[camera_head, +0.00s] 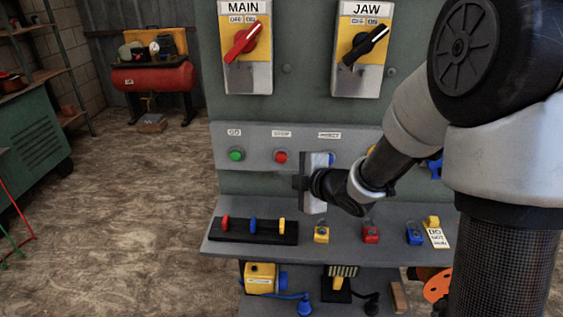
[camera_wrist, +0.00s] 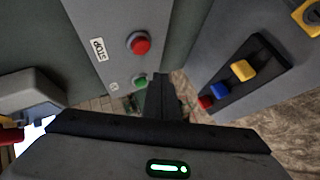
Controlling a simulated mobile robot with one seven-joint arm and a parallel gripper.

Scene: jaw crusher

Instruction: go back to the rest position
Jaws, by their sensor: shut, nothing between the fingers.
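My gripper (camera_head: 299,183) is in front of the button strip, above the shelf, just right of the red stop button (camera_head: 281,156). Its fingers are shut with nothing between them; they also show in the wrist view (camera_wrist: 157,97). The gripper partly hides a blue button (camera_head: 331,159) under a small label. The green button (camera_head: 236,155), marked GO, is further left and uncovered. In the wrist view the red button (camera_wrist: 139,43) and green button (camera_wrist: 139,81) are near the fingers, with no clear contact.
The MAIN switch (camera_head: 243,42) and JAW switch (camera_head: 364,50) are above. The shelf below holds a black rack (camera_head: 240,233) with coloured pieces and several padlocks, including a yellow one (camera_head: 321,233). A lower shelf holds more items. Open floor lies left.

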